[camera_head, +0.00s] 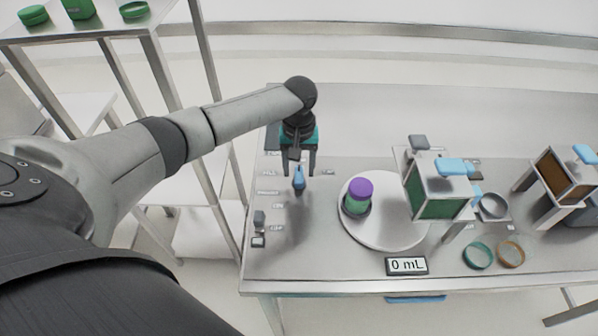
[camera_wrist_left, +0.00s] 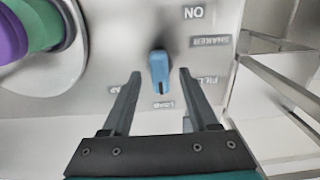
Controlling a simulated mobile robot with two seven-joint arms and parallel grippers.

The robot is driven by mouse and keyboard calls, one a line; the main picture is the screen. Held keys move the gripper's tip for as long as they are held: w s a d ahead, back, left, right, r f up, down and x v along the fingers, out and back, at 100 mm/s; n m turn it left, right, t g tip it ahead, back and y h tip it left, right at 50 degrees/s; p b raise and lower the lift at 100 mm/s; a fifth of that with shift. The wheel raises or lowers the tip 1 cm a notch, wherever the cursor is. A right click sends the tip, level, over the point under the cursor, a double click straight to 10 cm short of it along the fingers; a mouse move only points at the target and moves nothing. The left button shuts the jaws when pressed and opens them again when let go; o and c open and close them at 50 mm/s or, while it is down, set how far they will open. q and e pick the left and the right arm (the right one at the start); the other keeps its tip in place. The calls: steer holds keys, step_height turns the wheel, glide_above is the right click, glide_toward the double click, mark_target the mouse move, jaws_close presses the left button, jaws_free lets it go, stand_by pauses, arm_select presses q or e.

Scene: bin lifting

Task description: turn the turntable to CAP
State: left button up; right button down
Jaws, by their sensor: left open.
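A blue knob (camera_head: 299,180) stands on the table panel left of the white turntable (camera_head: 392,238). In the left wrist view the knob (camera_wrist_left: 158,68) has a dark mark at its lower end, toward the LOAD label (camera_wrist_left: 172,104). The FILL label (camera_wrist_left: 207,80) is to the right, and a partly hidden label, likely CAP (camera_wrist_left: 115,90), is to the left. My left gripper (camera_head: 298,173) is open, its fingertips on either side of the knob; contact cannot be told. A green container with a purple lid (camera_head: 358,190) stands on the turntable's left part. My right gripper is out of view.
A green-fronted dispenser (camera_head: 436,195) stands over the turntable's right side. A display (camera_head: 406,266) reads 0 mL. Green and brown rings (camera_head: 478,256) lie at the front right. A grey switch (camera_head: 259,220) is at front left. A shelf rack (camera_head: 160,70) stands left of the table.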

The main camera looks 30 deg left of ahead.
arm_select(q)
steer(key=shift+f, duration=0.6)
jaws_close()
